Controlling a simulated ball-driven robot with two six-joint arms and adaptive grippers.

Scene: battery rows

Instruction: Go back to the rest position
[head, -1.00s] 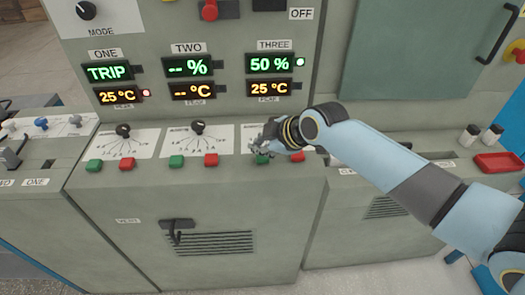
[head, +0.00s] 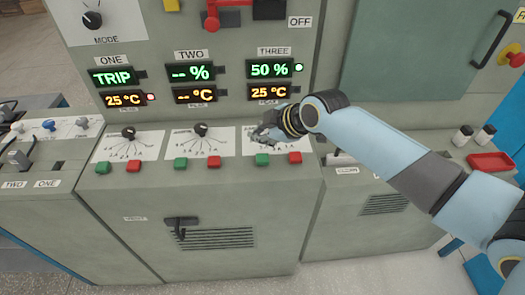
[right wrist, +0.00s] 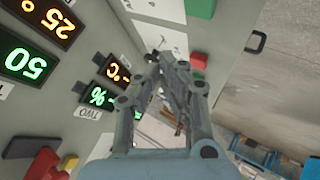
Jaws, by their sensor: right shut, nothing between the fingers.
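My right gripper (head: 266,133) is over the sloped panel below the THREE displays in the head view, in front of the third dial plate (head: 290,139). It is shut and empty, and it hides that plate's knob. It also shows in the right wrist view (right wrist: 168,62), fingers together. A green button (head: 262,159) and a red button (head: 295,157) sit just below it and look uncovered. The THREE display (head: 270,68) reads 50 % with a lit lamp beside it. My left gripper is not in view.
Dials ONE (head: 128,132) and TWO (head: 201,130) stand on the panel to the left. A cabinet handle (head: 181,224) juts out below. Open floor shows at the bottom right.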

